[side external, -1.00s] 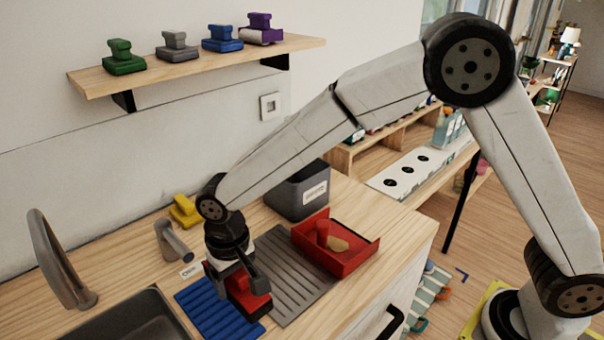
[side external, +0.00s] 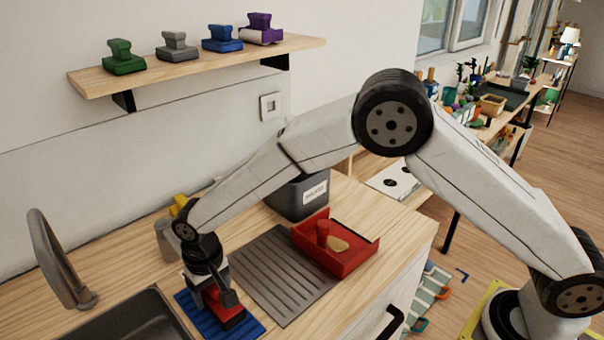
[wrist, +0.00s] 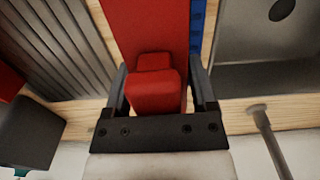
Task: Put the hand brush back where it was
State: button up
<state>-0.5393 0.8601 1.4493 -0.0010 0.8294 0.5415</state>
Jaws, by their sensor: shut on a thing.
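The red hand brush (side external: 228,316) is in my gripper (side external: 214,294), over the blue ribbed mat (side external: 253,329) beside the sink. I cannot tell whether its underside touches the mat. In the wrist view my gripper (wrist: 160,72) has a finger on each side of the brush's raised red handle (wrist: 154,92). The brush's flat red body (wrist: 150,28) extends away from the fingers, with a strip of the blue mat (wrist: 197,30) on its right.
A grey ribbed drainer (side external: 280,278) lies right of the mat. Beyond it are a red tray (side external: 350,262) with items and a dark grey bin (side external: 290,198). The sink (side external: 125,322) and tap (side external: 55,258) are left. A wall shelf (side external: 190,65) holds green, grey, blue and purple brushes.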

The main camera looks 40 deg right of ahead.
aim_at(214, 301)
jog(key=shift+w+a+f, duration=0.1)
jog(key=shift+w+f, duration=0.05)
jog(key=shift+f, duration=1.6)
jog(key=shift+f, duration=0.15)
jog(key=o, duration=1.1)
notch_tip(214, 301, up, 12)
jog(key=shift+r, duration=0.2)
